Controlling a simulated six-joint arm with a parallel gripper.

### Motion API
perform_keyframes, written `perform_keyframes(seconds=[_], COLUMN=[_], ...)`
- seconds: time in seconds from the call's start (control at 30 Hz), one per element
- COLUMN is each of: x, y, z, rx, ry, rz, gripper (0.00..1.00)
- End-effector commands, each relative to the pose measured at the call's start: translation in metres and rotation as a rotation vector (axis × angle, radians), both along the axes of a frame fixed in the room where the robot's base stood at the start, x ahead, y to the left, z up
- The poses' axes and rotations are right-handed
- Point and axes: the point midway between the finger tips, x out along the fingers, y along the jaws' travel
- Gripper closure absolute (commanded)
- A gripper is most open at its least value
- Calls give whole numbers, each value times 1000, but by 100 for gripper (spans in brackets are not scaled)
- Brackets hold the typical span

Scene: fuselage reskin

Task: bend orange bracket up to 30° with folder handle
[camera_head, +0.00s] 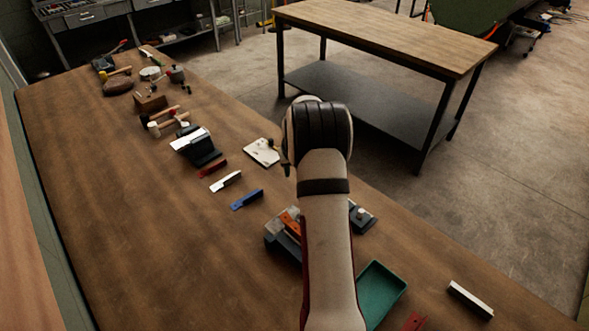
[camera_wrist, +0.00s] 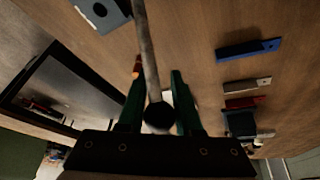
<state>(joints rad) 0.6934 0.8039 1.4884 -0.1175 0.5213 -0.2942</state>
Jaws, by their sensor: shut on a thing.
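The orange bracket (camera_head: 291,224) sits at the grey folder (camera_head: 284,247) on the bench in the head view, partly hidden by my arm. Its bend angle cannot be read. In the wrist view, the folder handle is a grey rod (camera_wrist: 147,50) with a dark round end (camera_wrist: 160,116). My gripper (camera_wrist: 157,76) has its green fingers on either side of this rod and is shut on it. A small orange piece (camera_wrist: 137,67) shows beside the left finger; I cannot tell if it is the bracket. In the head view my gripper is hidden behind my arm.
Blue (camera_head: 246,199), white (camera_head: 226,181) and dark red (camera_head: 212,168) pieces lie in a row left of the folder. A green tray (camera_head: 378,293) and a white-topped bar (camera_head: 470,299) lie to the right. The bench's left front is clear.

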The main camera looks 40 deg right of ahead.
Motion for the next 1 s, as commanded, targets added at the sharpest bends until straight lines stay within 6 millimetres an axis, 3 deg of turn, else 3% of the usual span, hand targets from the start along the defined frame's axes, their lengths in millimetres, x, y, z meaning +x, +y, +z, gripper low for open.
perform_keyframes(seconds=[0.93,0.97,1.0], x=[-6,-6,-6], y=[0,0,1], z=[-6,-6,-6], rx=[11,11,11], ry=[14,14,14], rz=[-6,-6,-6], gripper=[100,64,57])
